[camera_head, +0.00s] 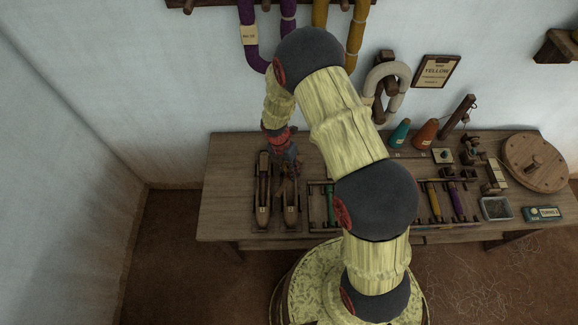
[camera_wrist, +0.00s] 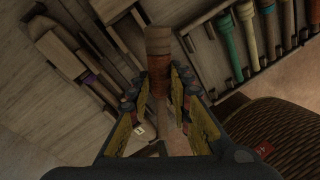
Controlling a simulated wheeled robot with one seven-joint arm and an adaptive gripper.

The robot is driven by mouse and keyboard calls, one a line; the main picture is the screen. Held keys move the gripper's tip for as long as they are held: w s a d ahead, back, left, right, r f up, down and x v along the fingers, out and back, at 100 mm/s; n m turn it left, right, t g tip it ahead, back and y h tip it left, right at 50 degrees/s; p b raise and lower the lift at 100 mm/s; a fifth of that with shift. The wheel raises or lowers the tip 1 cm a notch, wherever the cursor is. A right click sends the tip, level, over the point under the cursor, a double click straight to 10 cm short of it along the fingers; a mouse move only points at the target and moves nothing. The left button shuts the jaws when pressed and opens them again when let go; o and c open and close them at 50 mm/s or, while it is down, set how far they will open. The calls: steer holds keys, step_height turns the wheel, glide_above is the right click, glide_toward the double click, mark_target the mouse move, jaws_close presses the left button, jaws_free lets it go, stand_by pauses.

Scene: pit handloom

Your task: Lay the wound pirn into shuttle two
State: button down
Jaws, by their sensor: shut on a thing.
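My gripper (camera_head: 285,158) is over the left part of the bench, just above the back of two shuttles. In the wrist view my gripper (camera_wrist: 161,90) is shut on a brown-orange pirn (camera_wrist: 158,45) with a pale wooden end, which sticks out beyond the fingertips. My gripper partly hides the right shuttle. Whether the pirn touches a shuttle cannot be told.
A pirn tray (camera_wrist: 214,62) with several coloured pirns lies right of the shuttles, partly behind my arm in the head view. Cones (camera_head: 425,134), a round wooden disc (camera_head: 535,162) and small boxes crowd the bench's right side. Yarn hanks (camera_head: 247,30) hang on the wall behind.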

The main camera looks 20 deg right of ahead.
steer(key=n, duration=0.3)
steer(key=w+n, duration=0.1)
steer(key=n, duration=0.1)
steer(key=shift+d+r+t, duration=0.1)
steer(key=shift+r+t, duration=0.3)
steer(key=shift+w+f+n+h, duration=0.1)
steer(key=shift+n+h, duration=0.2)
steer(key=shift+n, duration=0.2)
steer(key=b+x, duration=0.3)
steer(key=a+b+x, duration=0.1)
steer(key=b+x, duration=0.1)
steer(key=shift+w+f+b, duration=0.15)
steer(key=shift+f+b, duration=0.15)
steer(key=shift+f, duration=0.15)
steer(key=shift+a+b+x, duration=0.2)
steer(key=shift+b+x, duration=0.15)
steer(key=shift+x, duration=0.85)
steer(key=shift+w, duration=0.1)
steer(key=c, duration=1.6)
jaws_free()
steer(key=shift+o, duration=0.2)
